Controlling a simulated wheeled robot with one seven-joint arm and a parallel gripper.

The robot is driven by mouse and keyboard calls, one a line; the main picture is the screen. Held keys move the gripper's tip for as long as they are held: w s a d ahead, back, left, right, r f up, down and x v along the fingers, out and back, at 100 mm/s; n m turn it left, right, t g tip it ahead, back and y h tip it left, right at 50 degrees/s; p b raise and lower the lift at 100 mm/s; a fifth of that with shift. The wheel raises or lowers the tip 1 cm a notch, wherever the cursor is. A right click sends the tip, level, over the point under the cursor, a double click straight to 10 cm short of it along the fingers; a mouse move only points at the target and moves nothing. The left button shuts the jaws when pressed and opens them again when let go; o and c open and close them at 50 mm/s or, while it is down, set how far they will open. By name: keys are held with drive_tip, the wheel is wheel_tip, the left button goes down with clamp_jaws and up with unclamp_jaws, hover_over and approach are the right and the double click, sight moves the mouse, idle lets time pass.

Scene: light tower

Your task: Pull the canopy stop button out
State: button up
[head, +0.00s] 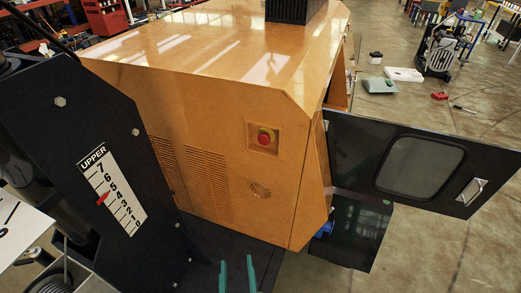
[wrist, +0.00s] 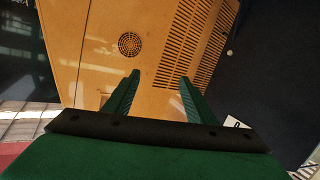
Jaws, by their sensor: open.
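The canopy stop button (head: 265,137) is a red round knob in a square recess on the side of the orange canopy (head: 215,130), in the head view. My gripper (head: 237,272) shows as two green fingertips at the bottom of the head view, below and to the left of the button. In the wrist view my gripper (wrist: 153,92) has its two green fingers apart with nothing between them. They point at the canopy side near the slotted vents (wrist: 190,45) and the round grille (wrist: 130,44). The button does not show in the wrist view.
A dark door (head: 350,150) with a window stands open at the right of the canopy. A black plate with an UPPER scale (head: 110,190) stands close at the left. Small items lie on the floor at the upper right, including a red one (head: 440,96).

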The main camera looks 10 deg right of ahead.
drive_tip(key=w+d+r+m+h, duration=0.3)
drive_tip(key=w+r+h, duration=0.1)
drive_tip(key=w+r, duration=0.7)
drive_tip(key=m+h, duration=0.5)
approach(263, 140)
drive_tip(key=shift+g, duration=0.4)
drive_tip(key=x, duration=0.8)
drive_tip(key=shift+a+r, duration=0.1)
drive_tip(key=shift+r, duration=0.25)
drive_tip(key=shift+c, duration=0.5)
clamp_jaws()
drive_tip(key=shift+v, duration=0.85)
drive_tip(key=shift+o, duration=0.5)
unclamp_jaws()
drive_tip(key=shift+a, duration=0.1)
